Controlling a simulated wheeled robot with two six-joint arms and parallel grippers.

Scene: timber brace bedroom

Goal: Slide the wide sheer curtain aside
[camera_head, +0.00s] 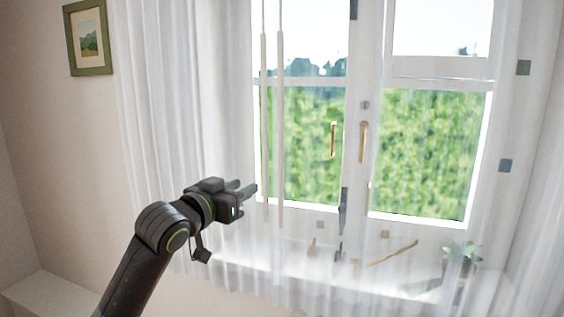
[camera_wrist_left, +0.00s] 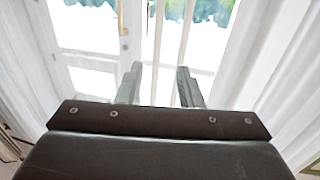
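The white sheer curtain (camera_head: 165,110) hangs in folds at the left of the window in the head view. Thin, see-through fabric also seems to veil the window and sill. Two slim pale wands hang in front of the window: a left wand (camera_head: 264,120) and a right wand (camera_head: 281,130). My left gripper (camera_head: 250,191) is open, pointing right, just left of the wands' lower part. In the left wrist view its fingers (camera_wrist_left: 160,84) stand apart, with the wands (camera_wrist_left: 158,50) showing beyond the gap. I see nothing held. My right gripper is out of view.
The window has brass handles (camera_head: 363,142). Its sill (camera_head: 260,253) carries a potted plant (camera_head: 461,255) and a thin brown stick (camera_head: 392,252). More sheer fabric (camera_head: 545,190) hangs at the right. A framed picture (camera_head: 88,37) hangs on the left wall.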

